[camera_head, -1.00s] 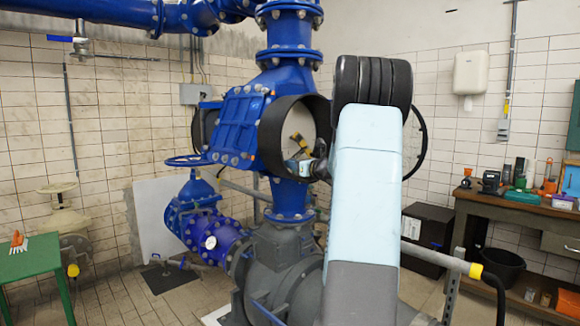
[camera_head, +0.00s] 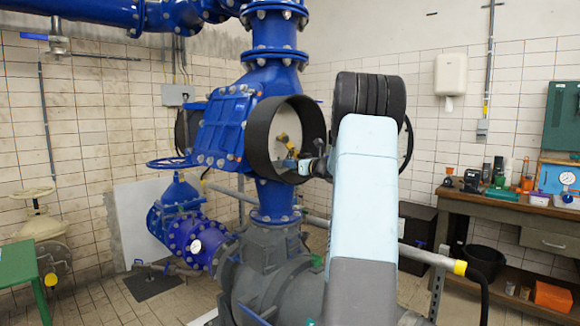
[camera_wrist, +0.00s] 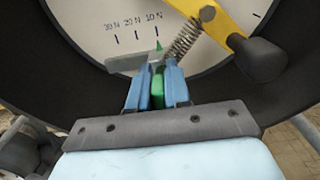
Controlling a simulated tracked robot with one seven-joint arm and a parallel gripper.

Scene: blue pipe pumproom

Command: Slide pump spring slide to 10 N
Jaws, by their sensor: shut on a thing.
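The pump spring slide has a grey plate (camera_wrist: 125,61) and a green pointer (camera_wrist: 158,45) in the wrist view. The pointer tip is at the 10 N mark, the rightmost of the printed marks 10, 20 and 30 N on the white dial face (camera_wrist: 100,20). My gripper (camera_wrist: 156,82) has its blue fingers shut on the slide's green handle (camera_wrist: 157,94). A coil spring (camera_wrist: 186,40) runs from the slide up to a yellow lever (camera_wrist: 225,22). In the head view my gripper (camera_head: 297,163) reaches into the round black housing (camera_head: 262,140), and the slide is too small to make out.
Blue pipes (camera_head: 275,40) and a grey pump body (camera_head: 265,275) stand around the housing. The lever's black knob (camera_wrist: 262,60) is close to the right of my fingers. A grey rail (camera_head: 420,255) crosses at the right; a workbench (camera_head: 510,215) stands beyond.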

